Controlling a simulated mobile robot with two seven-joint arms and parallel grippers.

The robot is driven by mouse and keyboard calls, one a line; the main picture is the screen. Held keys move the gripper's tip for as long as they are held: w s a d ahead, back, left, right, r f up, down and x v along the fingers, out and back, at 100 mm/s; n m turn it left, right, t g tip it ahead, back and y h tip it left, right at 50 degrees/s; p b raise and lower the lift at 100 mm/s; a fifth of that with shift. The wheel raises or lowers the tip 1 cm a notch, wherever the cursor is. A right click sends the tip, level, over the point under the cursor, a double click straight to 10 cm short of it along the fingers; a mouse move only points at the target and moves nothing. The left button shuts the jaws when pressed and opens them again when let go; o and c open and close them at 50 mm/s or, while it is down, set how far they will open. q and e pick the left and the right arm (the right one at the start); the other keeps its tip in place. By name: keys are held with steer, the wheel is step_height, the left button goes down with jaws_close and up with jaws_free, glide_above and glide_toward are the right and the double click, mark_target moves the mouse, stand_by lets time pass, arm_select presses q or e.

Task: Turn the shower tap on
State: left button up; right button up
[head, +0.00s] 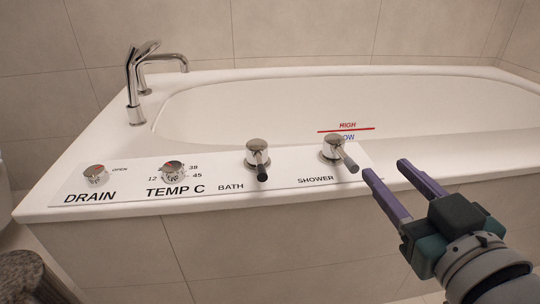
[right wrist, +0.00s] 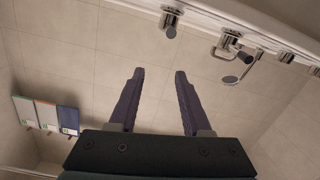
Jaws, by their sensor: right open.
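My left gripper is not in view.
The similar bath tap (head: 257,154) stands left of the shower tap. Further left are the temperature dial (head: 173,171), the drain knob (head: 96,174) and a tall chrome spout (head: 133,85). The white bathtub (head: 240,105) lies behind the controls.

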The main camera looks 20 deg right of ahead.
steer(key=t+b, duration=0.1)
steer(key=b, duration=0.3)
glide_toward(352, 160)
steer(key=b+x, duration=0.1)
steer(key=x, duration=0.1)
steer(key=b+x, duration=0.1)
steer(key=x, duration=0.2)
steer(key=f+b+x, duration=0.1)
steer(key=x, duration=0.2)
steer(key=shift+w, duration=0.3)
steer(key=shift+w+d+r, duration=0.1)
steer(key=shift+w+r, duration=0.05)
steer(key=shift+w, duration=0.5)
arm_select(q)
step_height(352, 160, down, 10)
arm_select(e)
steer(key=shift+c, duration=1.2)
jaws_close()
